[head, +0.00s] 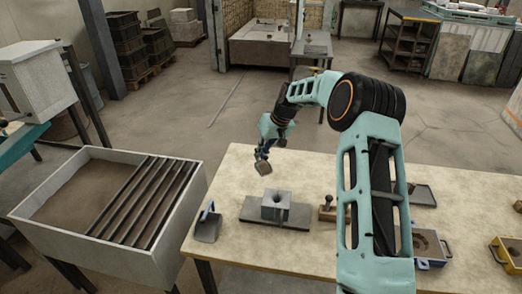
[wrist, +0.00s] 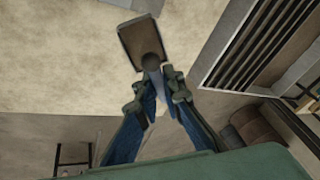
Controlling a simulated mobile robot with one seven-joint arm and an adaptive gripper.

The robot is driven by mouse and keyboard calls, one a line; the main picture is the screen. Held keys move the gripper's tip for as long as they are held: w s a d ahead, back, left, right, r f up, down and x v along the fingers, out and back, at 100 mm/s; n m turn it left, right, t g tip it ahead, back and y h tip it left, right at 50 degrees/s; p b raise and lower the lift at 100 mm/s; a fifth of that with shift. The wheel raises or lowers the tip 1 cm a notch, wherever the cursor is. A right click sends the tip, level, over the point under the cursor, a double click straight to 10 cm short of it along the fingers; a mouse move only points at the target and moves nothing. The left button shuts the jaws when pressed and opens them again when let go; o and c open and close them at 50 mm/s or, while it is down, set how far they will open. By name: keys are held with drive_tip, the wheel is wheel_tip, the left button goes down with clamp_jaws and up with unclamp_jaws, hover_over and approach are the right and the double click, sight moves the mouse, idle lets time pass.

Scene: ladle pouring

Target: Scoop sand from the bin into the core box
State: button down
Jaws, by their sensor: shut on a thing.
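The bin (head: 85,250) stands left of the table, with brown sand (head: 88,192) in its left part and dark bars across its right part. The core box (head: 275,207) is a grey block with a round hole in its top, on a flat grey plate (head: 246,212) on the table. My gripper (head: 266,152) is shut on a scoop (head: 263,167), held above the table behind the core box and apart from it. In the wrist view the scoop (wrist: 140,42) has a grey rim and a brown inside that looks like sand; how full it is I cannot tell.
A small wooden piece with a knob (head: 327,208) is right of the core box. A blue-grey box (head: 428,245) and a yellow box (head: 507,256) are farther right. The table behind the core box is clear.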

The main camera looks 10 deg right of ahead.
sight(267, 173)
drive_tip(key=shift+t, duration=0.3)
drive_tip(key=shift+s+d+f+b, duration=0.3)
drive_tip(key=shift+s+d+b, duration=0.15)
drive_tip(key=shift+s, duration=0.4)
drive_tip(key=shift+s+d+f+b, duration=0.35)
drive_tip(key=shift+s+d+b, duration=0.15)
drive_tip(key=shift+s, duration=0.35)
drive_tip(key=shift+s+d+f+b, duration=0.3)
drive_tip(key=shift+s+d+b, duration=0.15)
drive_tip(key=shift+s, duration=0.4)
drive_tip(key=shift+s+d+f+b, duration=0.1)
drive_tip(key=shift+f+b, duration=0.05)
drive_tip(key=shift+b, duration=0.35)
drive_tip(key=s+t+y+b, duration=0.1)
drive_tip(key=t+b, duration=0.1)
drive_tip(key=b, duration=0.2)
drive_tip(key=s+d+t+y+b, duration=0.1)
drive_tip(key=t+b, duration=0.1)
drive_tip(key=b, duration=0.3)
drive_tip(key=shift+s+n, duration=0.3)
drive_tip(key=shift+s, duration=0.1)
drive_tip(key=shift+s+d+t+b, duration=0.1)
drive_tip(key=shift+s+t+b, duration=0.45)
drive_tip(key=shift+b, duration=1)
drive_tip(key=shift+w+r+t+y, duration=0.1)
drive_tip(key=shift+r+t+y, duration=0.15)
drive_tip(key=shift+y, duration=0.05)
drive_tip(key=shift+f+b, duration=0.15)
drive_tip(key=shift+b, duration=0.2)
